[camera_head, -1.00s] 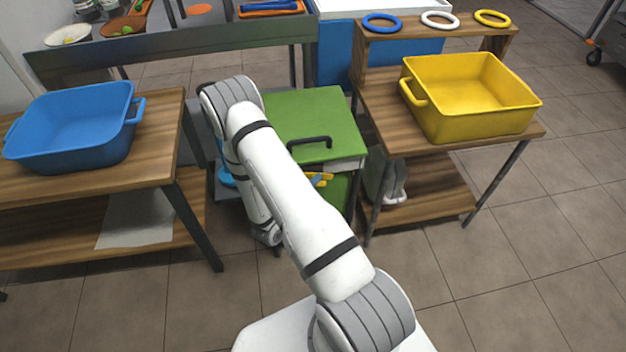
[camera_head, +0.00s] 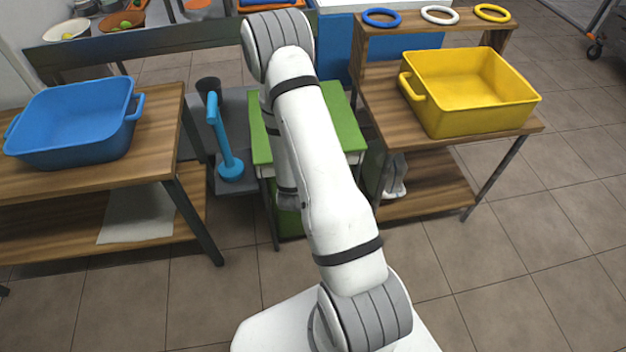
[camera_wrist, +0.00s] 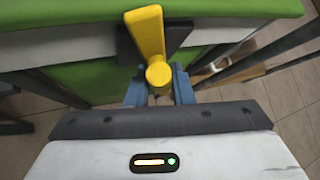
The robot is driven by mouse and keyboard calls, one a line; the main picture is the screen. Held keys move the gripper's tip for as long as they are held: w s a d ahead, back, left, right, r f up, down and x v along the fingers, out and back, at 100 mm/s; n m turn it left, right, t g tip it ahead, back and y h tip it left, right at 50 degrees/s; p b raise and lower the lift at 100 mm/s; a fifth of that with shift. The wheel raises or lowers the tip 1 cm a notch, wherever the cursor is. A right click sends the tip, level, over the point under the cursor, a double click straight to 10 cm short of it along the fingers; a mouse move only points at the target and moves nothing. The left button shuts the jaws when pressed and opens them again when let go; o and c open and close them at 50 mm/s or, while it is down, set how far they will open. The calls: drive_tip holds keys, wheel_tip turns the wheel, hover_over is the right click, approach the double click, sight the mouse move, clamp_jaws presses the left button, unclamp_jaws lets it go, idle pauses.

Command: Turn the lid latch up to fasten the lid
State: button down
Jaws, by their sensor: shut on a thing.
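The yellow lid latch (camera_wrist: 148,36) shows in the wrist view on a black plate (camera_wrist: 179,32), at the front of the press. Its bar points up in the picture, across the white band to the edge of the green lid (camera_wrist: 60,14), and its round knob is at the lower end. My gripper (camera_wrist: 159,89) is shut on the latch at the knob, with a blue finger on each side. In the head view the green lid (camera_head: 344,122) lies flat and looks closed. My arm hides the latch, the lid handle and my gripper there.
A blue lever-like part (camera_head: 224,140) stands left of the press. A wooden table with a blue tub (camera_head: 75,125) is at left. A wooden table with a yellow tub (camera_head: 470,95) is close at right. The tiled floor in front is open.

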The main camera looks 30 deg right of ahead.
drive_tip(key=b, duration=0.1)
drive_tip(key=y+b, duration=0.1)
drive_tip(key=b, duration=0.1)
drive_tip(key=shift+d+f+m, duration=0.15)
drive_tip(key=shift+f+m, duration=0.15)
drive_tip(key=shift+m, duration=0.1)
drive_tip(key=y+b, duration=0.1)
drive_tip(key=b, duration=0.3)
drive_tip(key=shift+m+b, duration=0.3)
drive_tip(key=shift+b, duration=0.5)
drive_tip(key=y+b, duration=0.1)
drive_tip(key=b, duration=0.3)
drive_tip(key=shift+s+r+t, duration=0.1)
drive_tip(key=shift+r+t, duration=0.2)
drive_tip(key=c, duration=1.3)
unclamp_jaws()
drive_tip(key=shift+r, duration=0.1)
